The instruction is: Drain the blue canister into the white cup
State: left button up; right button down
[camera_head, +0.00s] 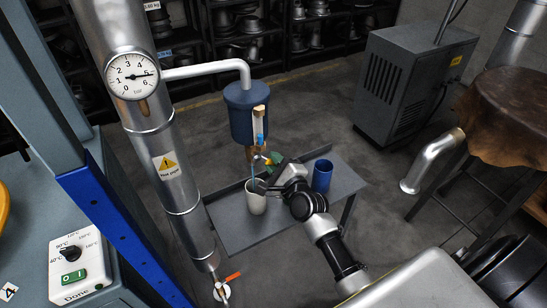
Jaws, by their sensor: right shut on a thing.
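The blue canister (240,118) hangs from a silver pipe, with a level gauge (260,126) on its front showing blue liquid. Below it is a brass outlet with a green and yellow part (272,158), partly hidden by my right gripper. A thin bluish line, seemingly liquid, runs from the outlet toward the white cup (256,205). The cup is upright at the low metal bench, beneath the canister. My right gripper (265,185) has its dark fingers at the cup's right rim and appears shut on it. The cup's inside is hard to see. My left gripper is out of view.
A blue cup (322,176) stands on the bench (232,232), right of my right gripper. A thick steel pipe with a pressure gauge (132,76) and an orange-handled valve (226,284) stands at left. A control box (80,268) sits at lower left.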

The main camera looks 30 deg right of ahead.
jog(key=m, duration=0.1)
jog(key=a+f+m, duration=0.1)
jog(key=m, duration=0.1)
jog(key=a+m, duration=0.1)
jog(key=m, duration=0.1)
jog(key=a+f+m, duration=0.1)
jog(key=m, duration=0.2)
jog(key=a+m+p, duration=0.1)
jog(key=m, duration=0.2)
jog(key=shift+a+f, duration=0.2)
jog(key=shift+a, duration=0.05)
dwell(0.5)
jog(key=c, duration=1)
grip_release()
jog(key=shift+c, duration=0.2)
jog(key=s+b, duration=0.1)
jog(key=s, duration=1)
